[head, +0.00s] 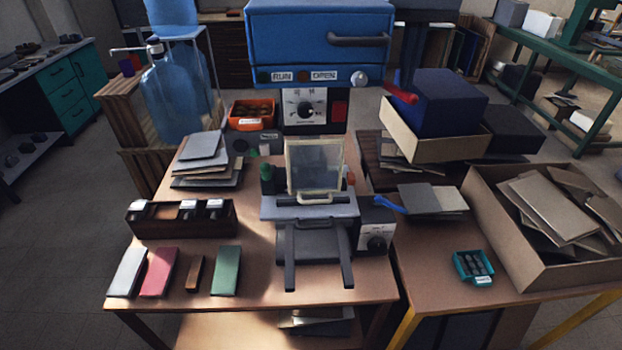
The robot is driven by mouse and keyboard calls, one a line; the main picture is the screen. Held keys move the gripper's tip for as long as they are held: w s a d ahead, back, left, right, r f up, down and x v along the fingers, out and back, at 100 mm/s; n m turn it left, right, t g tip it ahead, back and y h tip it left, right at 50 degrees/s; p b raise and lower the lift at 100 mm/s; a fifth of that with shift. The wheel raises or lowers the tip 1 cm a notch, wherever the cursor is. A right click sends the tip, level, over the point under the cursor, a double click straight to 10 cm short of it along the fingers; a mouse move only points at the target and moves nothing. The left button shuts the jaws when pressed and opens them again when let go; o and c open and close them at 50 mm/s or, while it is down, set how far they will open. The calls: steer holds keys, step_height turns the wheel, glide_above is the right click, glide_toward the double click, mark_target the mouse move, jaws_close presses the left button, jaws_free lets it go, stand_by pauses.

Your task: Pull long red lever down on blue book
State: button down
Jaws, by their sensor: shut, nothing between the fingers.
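A red lever (403,95) with a rounded grip sticks out at the lower right of a big blue machine (318,35) at the top of the head view. It slants down to the right; where it is mounted is unclear. The blue machine has a grey handle (358,41) and labels reading RUN and OPEN on its front. A dark blue block (447,103), possibly a box or a thick book, stands in a cardboard box (433,146) just right of the lever. I cannot make out a lever fixed to that block. My gripper does not show in this view.
A grey press (310,206) with a blue lever (388,203) stands mid-table. Covers (158,271) lie at the front left. A dark rack (180,220), a stack of boards (205,160) and a large carton (500,260) take up room. The right table's front is mostly clear.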

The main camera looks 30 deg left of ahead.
step_height(320, 180, up, 9)
stand_by(0.9)
stand_by(0.4)
steer(key=s+d+f+m+b, duration=0.1)
steer(key=d+f+m+b, duration=0.15)
steer(key=d+f, duration=0.85)
steer(key=s+d+f+m+b, duration=0.1)
steer(key=d+f+b, duration=0.3)
steer(key=d+f, duration=0.7)
steer(key=s+d+f+m+b, duration=0.1)
steer(key=s+d+f, duration=0.2)
steer(key=f, duration=0.3)
steer(key=s+d+f+m+t+b, duration=0.1)
steer(key=s+d+f+b, duration=0.1)
steer(key=s+d+f, duration=0.2)
steer(key=s+d+f+m+b, duration=0.1)
steer(key=s+d+f+b, duration=0.1)
steer(key=s+f, duration=0.5)
step_height(320, 180, down, 2)
steer(key=shift+s+d+f, duration=0.15)
steer(key=shift+d+f, duration=0.05)
steer(key=shift+d, duration=0.55)
steer(key=shift+a, duration=0.1)
